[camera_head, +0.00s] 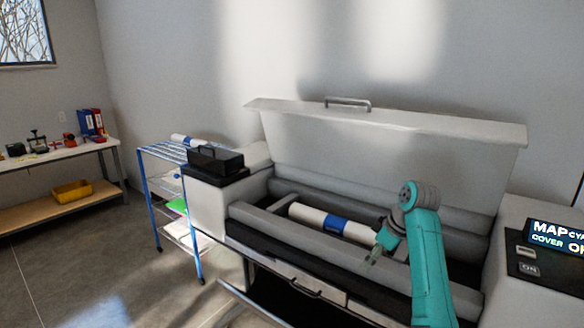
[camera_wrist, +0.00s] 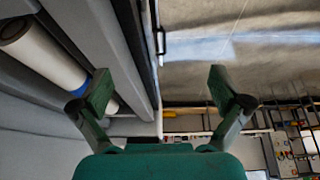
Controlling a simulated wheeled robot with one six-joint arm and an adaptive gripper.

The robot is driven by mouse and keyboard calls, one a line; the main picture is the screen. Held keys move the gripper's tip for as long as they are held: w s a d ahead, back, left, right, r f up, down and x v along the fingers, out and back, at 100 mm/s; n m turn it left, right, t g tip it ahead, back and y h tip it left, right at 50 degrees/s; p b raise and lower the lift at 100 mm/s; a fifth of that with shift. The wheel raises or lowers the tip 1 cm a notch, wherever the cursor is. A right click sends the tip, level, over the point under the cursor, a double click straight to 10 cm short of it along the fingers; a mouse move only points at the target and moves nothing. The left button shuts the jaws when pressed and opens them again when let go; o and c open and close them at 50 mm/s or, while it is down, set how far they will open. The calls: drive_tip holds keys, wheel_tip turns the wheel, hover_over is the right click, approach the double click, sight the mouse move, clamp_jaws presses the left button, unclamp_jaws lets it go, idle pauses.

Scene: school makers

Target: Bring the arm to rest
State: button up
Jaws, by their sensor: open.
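My gripper (camera_wrist: 160,90) is open and empty in the wrist view, its two green fingers spread apart. In the head view my teal arm reaches up at the right, and my gripper (camera_head: 374,256) hangs over the front edge of the large grey machine (camera_head: 212,208). A white roll with a blue band (camera_head: 308,216) lies inside the machine, to the left of my gripper and apart from it. The roll also shows in the wrist view (camera_wrist: 40,52), beyond the left finger.
The machine's cover (camera_head: 385,150) stands raised behind the arm. A control panel (camera_head: 550,250) with a lit display is at the right. A blue wire rack (camera_head: 152,190) holding another roll (camera_head: 187,140) stands left of the machine. A workbench (camera_head: 60,152) is at far left; the floor between is open.

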drive_tip(key=s+a+f+m+t, duration=0.15)
drive_tip(key=s+f, duration=0.25)
drive_tip(key=f, duration=0.8)
drive_tip(key=s+a+f+m+t, duration=0.15)
drive_tip(key=s+f, duration=0.35)
drive_tip(key=f, duration=0.7)
drive_tip(key=s+f+m+t+h, duration=0.25)
drive_tip(key=s+f, duration=0.85)
drive_tip(key=s, duration=0.6)
drive_tip(key=s+r+m+t, duration=0.2)
drive_tip(key=s+m+t, duration=0.1)
drive_tip(key=s, duration=1.8)
drive_tip(key=s+r+m+t+h, duration=0.1)
drive_tip(key=s+r+m+t, duration=0.1)
drive_tip(key=s+r, duration=1.5)
wheel_tip(320, 180, up, 2)
drive_tip(key=shift+a+r+t, duration=0.2)
drive_tip(key=shift+a+t, duration=0.05)
drive_tip(key=shift+t, duration=0.5)
drive_tip(key=shift+s, duration=0.1)
